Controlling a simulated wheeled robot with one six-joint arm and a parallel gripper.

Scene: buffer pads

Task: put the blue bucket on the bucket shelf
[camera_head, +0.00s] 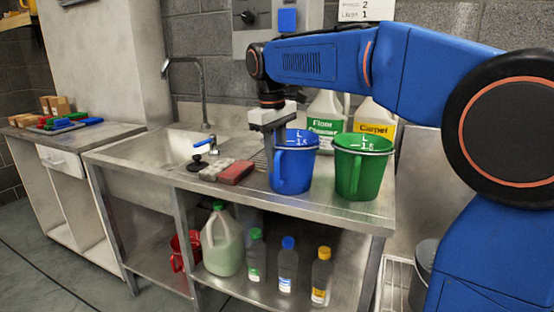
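The blue bucket (300,165) stands upright on the steel counter (350,208), beside the green bucket (362,172). It has a handle on its left side and white scale marks inside. My gripper (277,143) points down at the blue bucket's left rim, above the handle. Its fingertips are partly hidden, so I cannot tell whether they touch or grip the rim. No shelf is labelled as the bucket shelf. A red jug-like container (184,251) sits in the lower left bay under the counter.
Floor cleaner (325,122) and carpet (374,122) jugs stand behind the buckets. A sponge (236,173) and a black plunger-like item (197,163) lie left of them. A large jug (222,245) and several bottles fill the lower right shelf. The sink (165,150) is empty.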

